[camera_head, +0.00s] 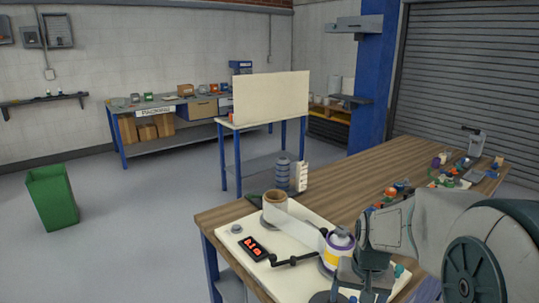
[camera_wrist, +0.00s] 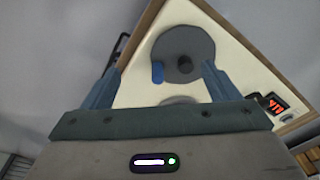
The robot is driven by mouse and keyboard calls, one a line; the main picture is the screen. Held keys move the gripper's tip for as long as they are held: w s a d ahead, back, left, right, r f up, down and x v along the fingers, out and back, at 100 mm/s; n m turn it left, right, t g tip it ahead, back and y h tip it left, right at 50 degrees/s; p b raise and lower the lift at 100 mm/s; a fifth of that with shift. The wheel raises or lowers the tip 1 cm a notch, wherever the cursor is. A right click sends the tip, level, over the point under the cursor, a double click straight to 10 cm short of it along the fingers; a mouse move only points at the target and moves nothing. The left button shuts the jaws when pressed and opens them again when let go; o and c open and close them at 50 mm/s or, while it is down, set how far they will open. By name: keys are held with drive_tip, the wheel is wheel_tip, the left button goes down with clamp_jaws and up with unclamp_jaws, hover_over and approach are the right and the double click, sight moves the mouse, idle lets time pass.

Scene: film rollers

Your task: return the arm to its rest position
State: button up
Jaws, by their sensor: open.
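My arm comes in from the right in the head view, bent over the wooden table. My gripper (camera_head: 365,284) is low at the front of the cream machine board. In the wrist view my gripper (camera_wrist: 161,70) has its two blue-grey fingers wide apart with nothing held. Beyond and between the fingers lies a grey disc (camera_wrist: 186,48) with a dark hub. A small blue piece (camera_wrist: 157,73) is near the left of the disc; whether it belongs to it I cannot tell.
The cream board (camera_head: 240,248) carries a film roll (camera_head: 275,202), a wrapped roll with purple and yellow bands (camera_head: 340,250) and a red digit display (camera_head: 252,248). Small items clutter the wooden table's (camera_head: 345,195) right side. A green bin (camera_head: 52,197) stands on open floor.

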drive_tip(key=s+a+r+n+t, duration=0.1)
drive_tip(key=s+a+r, duration=0.3)
drive_tip(key=s, duration=0.6)
drive_tip(key=shift+s+a+r+n, duration=0.25)
drive_tip(key=shift+s+r+n, duration=0.15)
drive_tip(key=shift+r+n, duration=0.4)
